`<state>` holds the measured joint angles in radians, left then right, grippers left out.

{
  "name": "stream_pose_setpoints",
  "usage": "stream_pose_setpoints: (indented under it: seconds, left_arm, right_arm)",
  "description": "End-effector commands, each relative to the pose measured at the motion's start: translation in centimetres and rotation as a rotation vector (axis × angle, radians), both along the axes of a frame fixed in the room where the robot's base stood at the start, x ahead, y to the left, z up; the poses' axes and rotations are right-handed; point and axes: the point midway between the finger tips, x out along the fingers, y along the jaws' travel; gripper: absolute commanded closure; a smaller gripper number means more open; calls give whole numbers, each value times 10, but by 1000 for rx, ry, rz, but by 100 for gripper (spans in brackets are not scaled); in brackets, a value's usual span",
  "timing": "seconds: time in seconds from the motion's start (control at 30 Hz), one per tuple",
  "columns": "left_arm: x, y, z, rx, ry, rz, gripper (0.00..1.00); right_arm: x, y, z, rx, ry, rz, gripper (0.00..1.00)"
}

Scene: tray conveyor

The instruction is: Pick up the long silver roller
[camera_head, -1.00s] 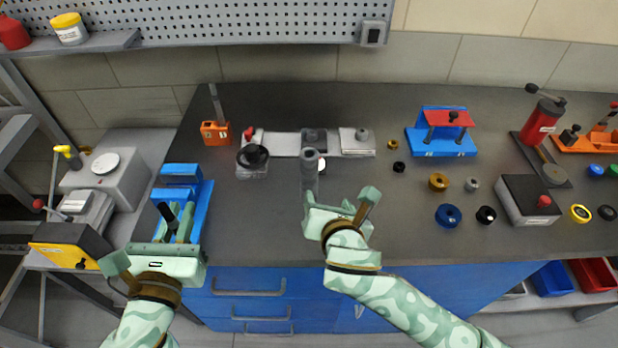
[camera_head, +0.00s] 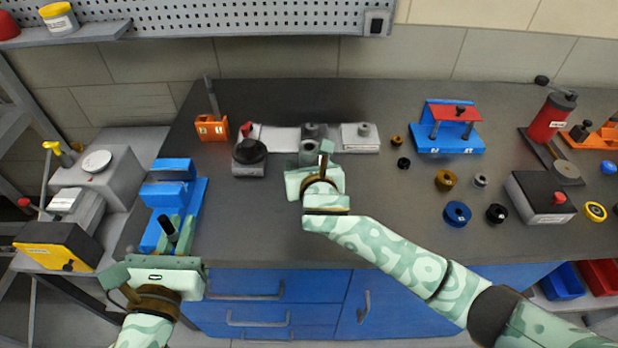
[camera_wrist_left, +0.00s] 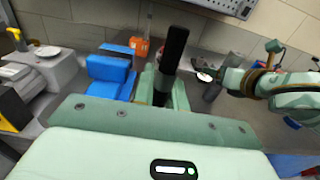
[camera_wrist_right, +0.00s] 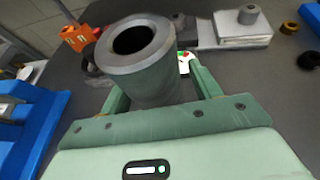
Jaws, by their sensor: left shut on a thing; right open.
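The long silver roller (camera_wrist_right: 150,80) is a grey hollow cylinder. In the right wrist view it stands between the fingers of my right gripper (camera_wrist_right: 162,88), its open end facing the camera. The fingers are open on either side of it; I cannot tell whether they touch it. In the head view the roller (camera_head: 309,152) is mostly hidden behind my right gripper (camera_head: 312,165). It also shows beside the right gripper in the left wrist view (camera_wrist_left: 212,88). My left gripper (camera_head: 168,232) is shut on a black rod (camera_wrist_left: 171,62) at the blue vise-like block (camera_head: 172,192).
A light plate fixture (camera_head: 280,139) with a black knob (camera_head: 250,151) lies behind the roller. An orange block (camera_head: 211,128) stands at the back left. A blue-and-red stand (camera_head: 447,128), several small rings and a grey box (camera_head: 540,196) are at right. The front middle of the bench is clear.

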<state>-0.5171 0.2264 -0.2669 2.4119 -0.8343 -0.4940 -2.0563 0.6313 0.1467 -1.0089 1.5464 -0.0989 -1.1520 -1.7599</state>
Motion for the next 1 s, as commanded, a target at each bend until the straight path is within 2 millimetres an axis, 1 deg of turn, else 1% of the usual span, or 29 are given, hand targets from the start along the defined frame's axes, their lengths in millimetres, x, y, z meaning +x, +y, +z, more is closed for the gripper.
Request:
stream_pose_setpoints:
  seconds: [0.07,0.23,0.27,0.3,0.37,0.4,0.47,0.77,0.87,0.97,1.0]
  left_arm:
    - [0,0,-2,0,0,0,100]
    - [0,0,0,0,-1,0,100]
    - [0,0,0,0,-1,0,100]
    - [0,0,0,0,-1,0,100]
    - [0,0,0,0,-1,0,100]
    - [0,0,0,0,-1,0,100]
    - [0,0,0,0,-1,0,100]
    - [0,0,1,0,-2,0,100]
    - [0,0,6,0,-4,0,100]
    - [-1,0,15,0,-9,0,100]
    - [-1,0,20,0,-11,0,100]
  right_arm:
    - [3,1,-1,0,0,1,37]
    - [3,1,0,1,-1,1,37]
    - [3,1,0,0,0,1,40]
    - [3,1,0,0,0,1,51]
    - [3,1,0,0,0,0,68]
    - [3,1,0,0,0,1,79]
    - [3,1,0,0,0,0,95]
    - [3,1,2,1,-1,0,95]
    - [3,1,10,2,-3,1,95]
    - [3,1,25,2,-4,0,95]
    - [4,1,33,2,-6,0,95]
